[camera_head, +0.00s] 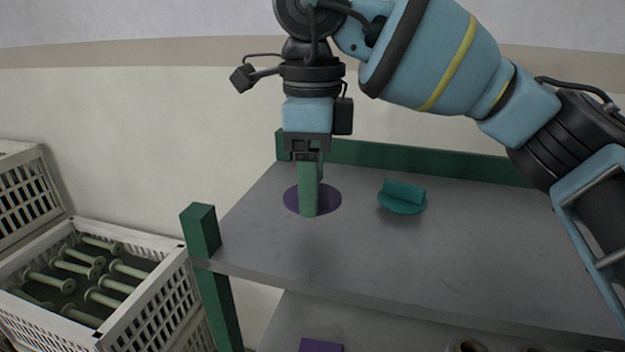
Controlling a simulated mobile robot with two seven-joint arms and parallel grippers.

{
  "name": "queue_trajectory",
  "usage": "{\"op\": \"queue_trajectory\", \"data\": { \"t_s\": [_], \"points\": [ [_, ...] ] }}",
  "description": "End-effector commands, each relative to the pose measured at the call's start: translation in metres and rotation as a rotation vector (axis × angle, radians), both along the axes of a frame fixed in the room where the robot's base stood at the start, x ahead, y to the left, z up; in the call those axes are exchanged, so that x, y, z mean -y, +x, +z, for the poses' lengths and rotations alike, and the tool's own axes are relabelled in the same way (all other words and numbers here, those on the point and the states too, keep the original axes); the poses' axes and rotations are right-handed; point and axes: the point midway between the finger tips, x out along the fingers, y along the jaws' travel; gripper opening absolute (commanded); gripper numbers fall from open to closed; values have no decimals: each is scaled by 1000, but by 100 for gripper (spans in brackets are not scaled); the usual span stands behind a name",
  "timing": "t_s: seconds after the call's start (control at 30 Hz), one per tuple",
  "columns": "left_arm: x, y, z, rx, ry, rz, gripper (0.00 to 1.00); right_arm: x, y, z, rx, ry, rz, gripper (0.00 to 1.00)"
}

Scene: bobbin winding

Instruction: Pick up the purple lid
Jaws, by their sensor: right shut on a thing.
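The purple lid (291,199) is a round disc at the left part of the grey upper shelf, seen flat. My right gripper (308,205) comes straight down over its middle, with its long green fingers pointing down and shut on the lid. The fingers cover the middle of the lid, so its grip part is hidden. I cannot tell whether the lid touches the shelf or is slightly above it. My left gripper is not in view.
A teal lid (402,200) with a raised bar lies to the right on the grey shelf (455,250). Green posts (200,231) and a green back rail (420,159) edge the shelf. A white crate (150,306) of green bobbins (75,265) stands lower left. A purple object (320,345) shows below.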

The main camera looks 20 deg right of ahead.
Motion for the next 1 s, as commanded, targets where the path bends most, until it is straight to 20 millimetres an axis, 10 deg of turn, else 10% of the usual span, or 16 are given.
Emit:
{"op": "queue_trajectory", "data": {
  "t_s": [0.5, 1.0],
  "points": [
    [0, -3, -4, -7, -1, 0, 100, -37, -110, 11, 3, -1, 3, 46],
    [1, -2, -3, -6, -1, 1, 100, -46, -133, 14, 3, 1, -2, 46]
  ]
}}
